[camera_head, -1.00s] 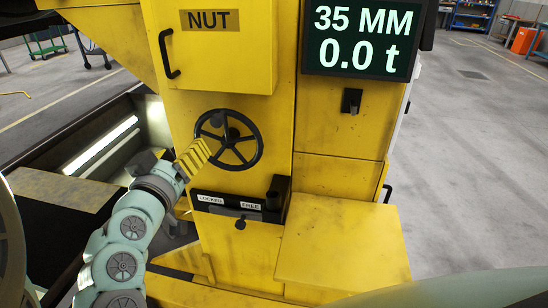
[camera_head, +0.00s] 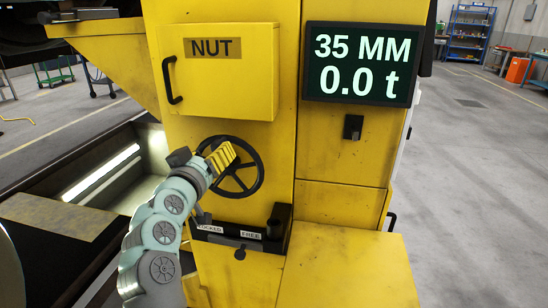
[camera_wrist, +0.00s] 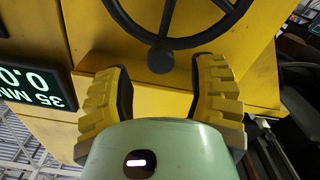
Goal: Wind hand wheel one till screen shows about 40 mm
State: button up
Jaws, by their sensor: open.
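The black hand wheel (camera_head: 245,178) is on the front of the yellow column, under the NUT box. In the wrist view the wheel (camera_wrist: 182,42) shows at the top, with a round dark knob (camera_wrist: 160,60) on its rim. My gripper (camera_head: 228,154) is at the wheel's upper left in the head view and hides part of the rim there. Its yellow ribbed fingers (camera_wrist: 160,92) are apart, with the knob just ahead of the gap between them. The screen (camera_head: 360,65) reads 35 MM and 0.0 t.
The yellow NUT box (camera_head: 225,85) with a black handle is above the wheel. A black LOCKED/FREE lever slot (camera_head: 240,236) is below it. A yellow ledge (camera_head: 345,265) juts out at lower right. Open floor (camera_head: 475,180) lies to the right.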

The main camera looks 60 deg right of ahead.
jog(key=p+x, duration=0.1)
jog(key=x, duration=0.4)
jog(key=shift+d, duration=0.2)
jog(key=shift+w+d, duration=0.1)
jog(key=shift+d, duration=0.2)
jog(key=shift+o, duration=0.3)
jog(key=shift+w, duration=0.1)
grip_shut()
jog(key=shift+f, duration=0.1)
